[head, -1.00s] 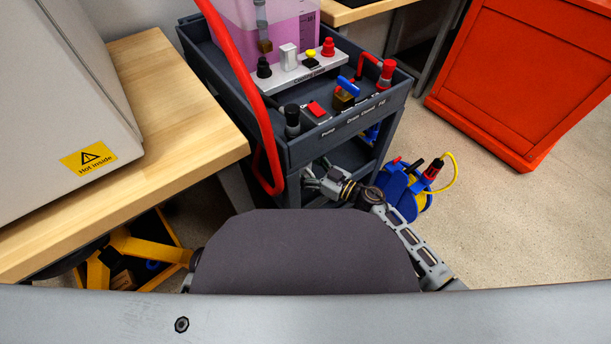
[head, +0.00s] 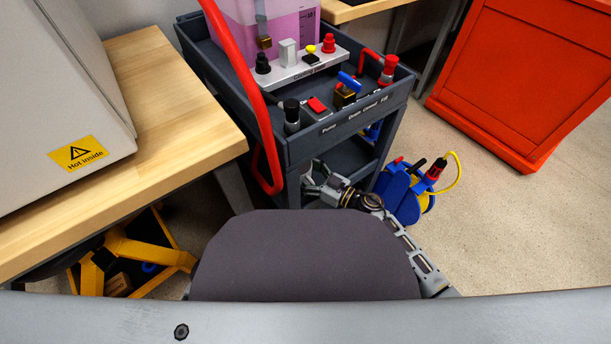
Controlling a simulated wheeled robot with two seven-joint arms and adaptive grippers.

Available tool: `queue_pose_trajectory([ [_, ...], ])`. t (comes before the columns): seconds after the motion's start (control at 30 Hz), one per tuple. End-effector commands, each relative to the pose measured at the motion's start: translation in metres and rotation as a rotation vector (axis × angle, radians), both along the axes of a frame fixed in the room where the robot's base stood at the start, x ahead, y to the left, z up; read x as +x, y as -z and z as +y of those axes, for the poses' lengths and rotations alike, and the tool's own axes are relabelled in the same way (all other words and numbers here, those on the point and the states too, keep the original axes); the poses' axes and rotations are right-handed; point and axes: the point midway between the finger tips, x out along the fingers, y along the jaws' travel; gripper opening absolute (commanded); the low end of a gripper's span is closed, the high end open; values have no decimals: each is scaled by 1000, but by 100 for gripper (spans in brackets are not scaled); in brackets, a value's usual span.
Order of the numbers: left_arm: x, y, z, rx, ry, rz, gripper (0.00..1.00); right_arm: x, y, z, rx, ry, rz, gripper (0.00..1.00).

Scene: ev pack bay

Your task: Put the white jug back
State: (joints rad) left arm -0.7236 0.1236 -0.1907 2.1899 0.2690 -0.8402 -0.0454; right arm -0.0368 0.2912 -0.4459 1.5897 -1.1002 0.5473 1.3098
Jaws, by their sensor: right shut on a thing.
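I cannot make out the white jug anywhere in the head view. My right gripper (head: 314,184) is low beside the dark grey cart (head: 345,133), by the open side under its top tray. The gripper is small here and partly hidden by the cart. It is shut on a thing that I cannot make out. My left gripper is not in view.
The cart carries a tank of pink liquid (head: 288,25), valves and a red hose (head: 238,65). A blue cable reel (head: 405,193) stands on the floor to its right. A wooden bench (head: 185,115) is at left, a red cabinet (head: 520,80) at right. Floor between reel and cabinet is clear.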

Motion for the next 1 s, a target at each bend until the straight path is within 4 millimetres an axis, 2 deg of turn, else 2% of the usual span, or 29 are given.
queue_pose_trajectory([
  [0.5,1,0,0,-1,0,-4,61,0,4,0,1,0,1,34],
  [0.53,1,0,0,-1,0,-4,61,0,4,0,1,0,1,78],
  [0.6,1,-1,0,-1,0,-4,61,0,4,0,1,0,1,86],
  [0.7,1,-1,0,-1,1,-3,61,0,4,0,1,0,1,96],
  [1.0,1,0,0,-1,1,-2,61,0,3,0,1,0,1,96],
])
